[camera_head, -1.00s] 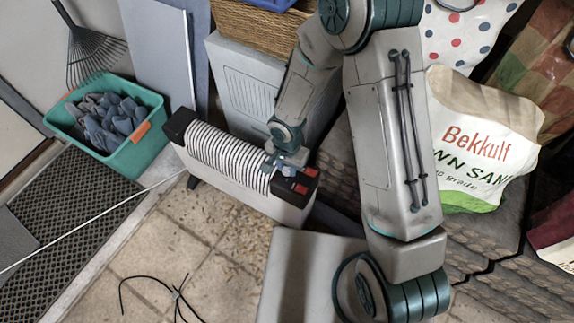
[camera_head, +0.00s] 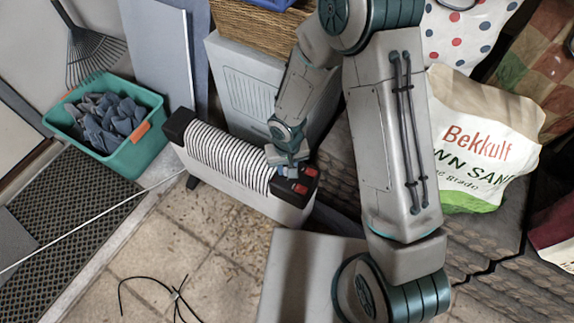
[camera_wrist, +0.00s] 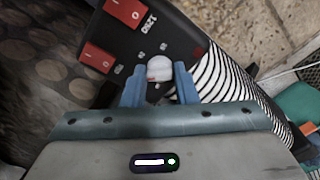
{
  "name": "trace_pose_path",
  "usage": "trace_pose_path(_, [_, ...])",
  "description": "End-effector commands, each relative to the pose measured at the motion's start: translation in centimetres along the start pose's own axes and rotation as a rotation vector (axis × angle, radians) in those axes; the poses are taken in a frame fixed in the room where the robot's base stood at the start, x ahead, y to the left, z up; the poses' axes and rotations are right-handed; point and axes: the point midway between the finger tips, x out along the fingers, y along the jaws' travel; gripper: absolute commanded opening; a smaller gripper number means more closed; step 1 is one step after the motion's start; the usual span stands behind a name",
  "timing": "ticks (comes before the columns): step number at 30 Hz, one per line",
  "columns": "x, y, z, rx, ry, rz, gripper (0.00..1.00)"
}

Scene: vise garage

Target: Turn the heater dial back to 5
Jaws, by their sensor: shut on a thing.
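The heater (camera_head: 235,186) is a long white unit with a ribbed top and a black control panel at its right end. In the wrist view its black panel (camera_wrist: 190,45) carries two red switches and white markings. The pale round dial (camera_wrist: 160,66) sits between the two blue fingers of my gripper (camera_wrist: 160,72), which is shut on it. A small red mark shows on the dial's near edge; which number it points to cannot be read. In the head view my gripper (camera_head: 287,172) is over the panel and hides the dial.
A teal bin (camera_head: 135,155) with gloves stands left of the heater, beside a dark mat (camera_head: 75,215). A grey box (camera_head: 243,90) stands behind the heater, and a white sack (camera_head: 480,140) is at the right. A black cable (camera_head: 178,293) lies on the floor tiles.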

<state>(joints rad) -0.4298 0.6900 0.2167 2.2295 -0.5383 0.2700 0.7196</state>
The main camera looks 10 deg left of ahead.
Motion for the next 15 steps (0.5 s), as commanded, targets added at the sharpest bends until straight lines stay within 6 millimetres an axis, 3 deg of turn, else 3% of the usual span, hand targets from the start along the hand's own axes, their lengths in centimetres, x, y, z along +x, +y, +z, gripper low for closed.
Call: trace_pose_path(15, [-0.08,0.07,0.02,-0.49,-0.001,0.0,0.03])
